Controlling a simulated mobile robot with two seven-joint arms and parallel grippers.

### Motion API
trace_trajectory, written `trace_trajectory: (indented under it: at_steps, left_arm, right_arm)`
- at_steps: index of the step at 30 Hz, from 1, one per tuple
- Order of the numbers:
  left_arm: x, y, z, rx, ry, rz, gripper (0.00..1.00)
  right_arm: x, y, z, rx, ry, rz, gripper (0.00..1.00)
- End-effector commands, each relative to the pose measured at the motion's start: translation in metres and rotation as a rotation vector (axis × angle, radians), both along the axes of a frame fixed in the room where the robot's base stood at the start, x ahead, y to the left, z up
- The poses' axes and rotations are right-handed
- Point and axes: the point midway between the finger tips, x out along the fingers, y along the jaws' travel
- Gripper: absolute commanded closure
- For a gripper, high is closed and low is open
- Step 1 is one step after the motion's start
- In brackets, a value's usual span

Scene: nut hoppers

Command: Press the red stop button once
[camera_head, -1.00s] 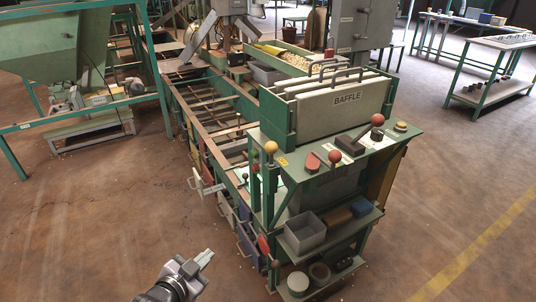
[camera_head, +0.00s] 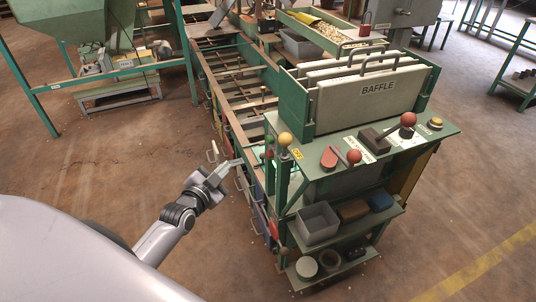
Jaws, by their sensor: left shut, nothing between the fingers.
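Several red parts show on the green hopper stand (camera_head: 310,172), and I cannot tell for sure which is the stop button. A flat red piece (camera_head: 329,158) lies on its top, beside a red ball knob (camera_head: 354,156). A larger red ball (camera_head: 408,119) tops a lever further right. A red oval part (camera_head: 274,229) shows low on the stand's left side. My left gripper (camera_head: 221,172) is shut and empty, left of the stand, by the handles along the frame's side. It appears apart from the red parts. My right gripper is not in view.
A yellow ball knob (camera_head: 285,138) stands at the stand's near left corner. An amber knob (camera_head: 436,123) sits at its right end. The white baffle box (camera_head: 370,98) rises behind. A grey bin (camera_head: 318,222) sits on the shelf below. Open floor lies left of the stand.

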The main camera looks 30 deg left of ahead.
Motion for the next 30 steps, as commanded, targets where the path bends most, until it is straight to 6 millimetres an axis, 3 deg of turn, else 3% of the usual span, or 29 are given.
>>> trace_trajectory:
  at_steps: [18,30]
  left_arm:
    - [0.055,-0.047,0.0,-0.003,-0.002,0.001,1.0]
    - [0.067,-0.057,0.0,-0.001,0.001,-0.001,1.0]
  right_arm:
    - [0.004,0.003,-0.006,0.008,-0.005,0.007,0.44]
    - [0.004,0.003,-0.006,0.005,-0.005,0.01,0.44]
